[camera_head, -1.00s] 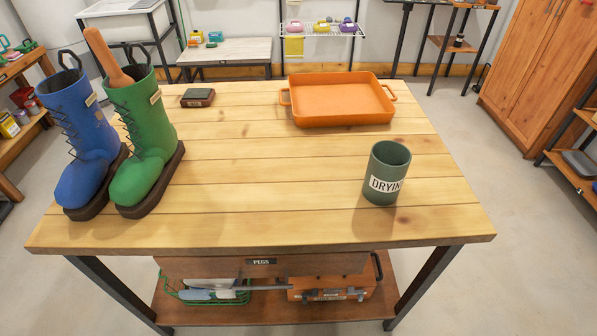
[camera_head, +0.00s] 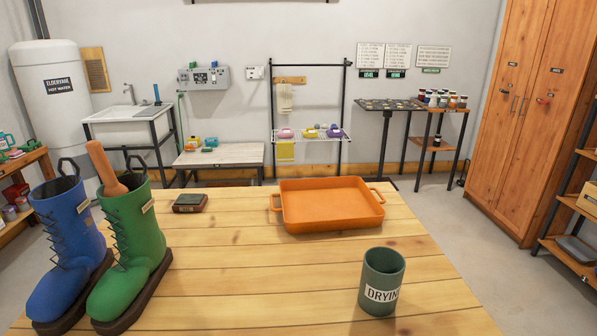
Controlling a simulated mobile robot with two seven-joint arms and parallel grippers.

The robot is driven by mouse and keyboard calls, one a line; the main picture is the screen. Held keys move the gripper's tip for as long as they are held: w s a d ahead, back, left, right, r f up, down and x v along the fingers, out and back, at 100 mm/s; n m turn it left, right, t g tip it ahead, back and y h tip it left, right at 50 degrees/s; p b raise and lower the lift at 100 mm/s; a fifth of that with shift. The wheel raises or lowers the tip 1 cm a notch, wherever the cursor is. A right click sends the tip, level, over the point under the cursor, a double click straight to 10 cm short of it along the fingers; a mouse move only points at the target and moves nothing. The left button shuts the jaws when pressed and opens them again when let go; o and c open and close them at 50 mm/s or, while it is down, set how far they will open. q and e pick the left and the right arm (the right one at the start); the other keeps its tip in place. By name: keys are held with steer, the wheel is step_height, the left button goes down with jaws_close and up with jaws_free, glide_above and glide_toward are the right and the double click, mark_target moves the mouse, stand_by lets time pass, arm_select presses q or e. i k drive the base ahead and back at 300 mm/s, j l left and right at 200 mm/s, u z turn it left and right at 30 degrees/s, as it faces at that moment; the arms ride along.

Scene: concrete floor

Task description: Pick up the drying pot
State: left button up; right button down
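The drying pot (camera_head: 381,280) is a dark green cylinder with an open top and a white label reading "DRYIN", the rest of the word curving out of sight. It stands upright on the right front part of the wooden table (camera_head: 250,280). No contents show in its mouth. Neither of my grippers is in view.
An orange two-handled tray (camera_head: 328,222) sits behind the pot. A blue boot (camera_head: 68,245) and a green boot (camera_head: 130,240), with a wooden handle (camera_head: 102,168) in it, stand at left. A small dark box (camera_head: 190,203) lies behind them. The table's middle is clear.

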mark_target(383, 267)
steer(key=l+z, duration=0.1)
steer(key=z, duration=0.75)
steer(key=i, duration=0.05)
